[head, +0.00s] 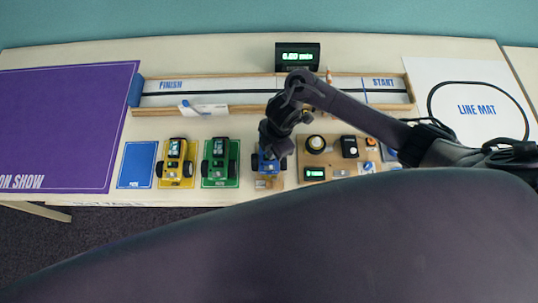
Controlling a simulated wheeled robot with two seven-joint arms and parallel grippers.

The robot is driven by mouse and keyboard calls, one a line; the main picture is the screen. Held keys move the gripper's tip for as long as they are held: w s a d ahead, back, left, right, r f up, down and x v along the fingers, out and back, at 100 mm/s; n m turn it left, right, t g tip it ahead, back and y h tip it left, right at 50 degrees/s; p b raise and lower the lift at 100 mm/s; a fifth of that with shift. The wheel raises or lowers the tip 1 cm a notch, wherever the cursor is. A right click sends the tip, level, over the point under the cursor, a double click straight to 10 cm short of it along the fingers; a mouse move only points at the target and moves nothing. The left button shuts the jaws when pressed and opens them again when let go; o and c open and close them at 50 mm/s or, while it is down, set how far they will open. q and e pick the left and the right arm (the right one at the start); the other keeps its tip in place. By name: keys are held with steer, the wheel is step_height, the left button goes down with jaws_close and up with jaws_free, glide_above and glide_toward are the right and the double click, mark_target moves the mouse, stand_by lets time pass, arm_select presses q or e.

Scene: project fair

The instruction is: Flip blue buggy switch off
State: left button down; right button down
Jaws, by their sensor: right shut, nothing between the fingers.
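The blue buggy (265,165) stands on the table in the middle of the head view, with dark wheels at its sides. My right gripper (268,150) is directly over it, pointing down, shut and empty. The gripper and wrist hide most of the buggy's top, so I cannot see its switch or tell the switch's position. I cannot tell whether the fingertips touch the buggy. My left gripper is not in view.
A yellow buggy (176,165) and a green buggy (220,163) stand to the left, beside a blue mat (138,165). A wooden board (340,173) with controls lies to the right. Behind are the walled track (230,98) and a display (297,56).

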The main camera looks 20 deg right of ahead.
steer(key=shift+r+p, duration=2.45)
steer(key=shift+p, duration=0.1)
step_height(320, 180, up, 2)
steer(key=shift+r+p, duration=0.1)
steer(key=shift+p, duration=0.75)
steer(key=shift+s, duration=0.1)
